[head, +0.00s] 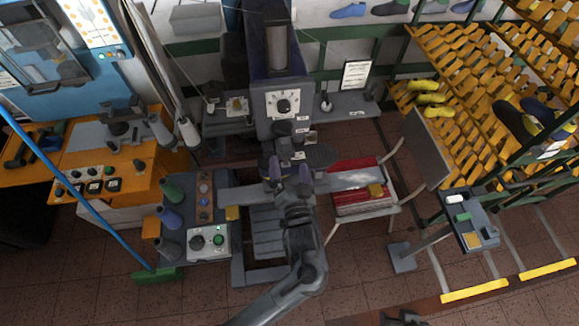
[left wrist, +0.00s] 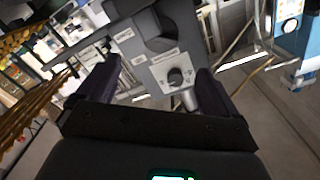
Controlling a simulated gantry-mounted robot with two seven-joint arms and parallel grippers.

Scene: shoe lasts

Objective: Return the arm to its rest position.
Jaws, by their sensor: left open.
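My left gripper (head: 289,170) is raised in front of the grey machine (head: 282,105) in the middle of the head view. Its two dark purple fingers are apart, with nothing visible between them. The left wrist view shows the same open gripper (left wrist: 159,68), with the machine's dial panel (left wrist: 172,75) beyond the fingers. My left arm (head: 290,292) reaches up from the bottom of the head view.
A chair with a red seat (head: 352,165) is close on the right. Floor shows at the front.

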